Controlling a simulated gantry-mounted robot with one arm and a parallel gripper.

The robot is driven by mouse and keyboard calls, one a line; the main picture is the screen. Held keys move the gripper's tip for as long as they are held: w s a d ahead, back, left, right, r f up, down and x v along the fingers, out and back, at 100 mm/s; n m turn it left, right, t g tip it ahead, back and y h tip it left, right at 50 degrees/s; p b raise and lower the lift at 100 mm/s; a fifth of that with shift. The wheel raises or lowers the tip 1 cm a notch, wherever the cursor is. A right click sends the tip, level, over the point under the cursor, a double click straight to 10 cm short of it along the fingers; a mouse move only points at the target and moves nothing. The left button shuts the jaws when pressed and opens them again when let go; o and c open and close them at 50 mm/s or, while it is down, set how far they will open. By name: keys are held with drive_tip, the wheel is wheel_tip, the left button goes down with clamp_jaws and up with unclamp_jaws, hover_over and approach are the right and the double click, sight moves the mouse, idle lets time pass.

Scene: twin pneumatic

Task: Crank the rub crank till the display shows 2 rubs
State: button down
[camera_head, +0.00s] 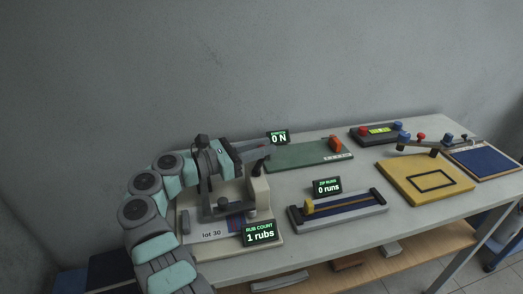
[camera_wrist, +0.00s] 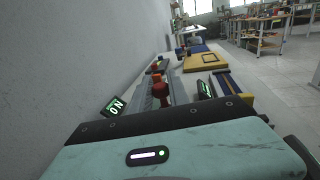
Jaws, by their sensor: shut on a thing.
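The rub tester (camera_head: 187,248) stands at the table's near left, with a beige upright block (camera_head: 259,197) and a "lot 30" label. Its display (camera_head: 260,232) reads "RUB COUNT 1 rubs".
A display (camera_head: 278,137) reading "0 N" and a green board (camera_head: 308,157) with an orange block (camera_head: 335,144) lie just beyond my gripper. A slider fixture (camera_head: 340,214) reading "0 runs" sits to the right. A yellow board (camera_head: 425,190) stands farther right.

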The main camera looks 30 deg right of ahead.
idle(0.3)
drive_tip(key=c, duration=1.3)
unclamp_jaws()
drive_tip(key=shift+o, duration=0.2)
drive_tip(key=a+p, duration=0.2)
drive_tip(key=a, duration=0.8)
drive_tip(key=shift+a, duration=0.4)
drive_tip(key=shift+w, duration=0.1)
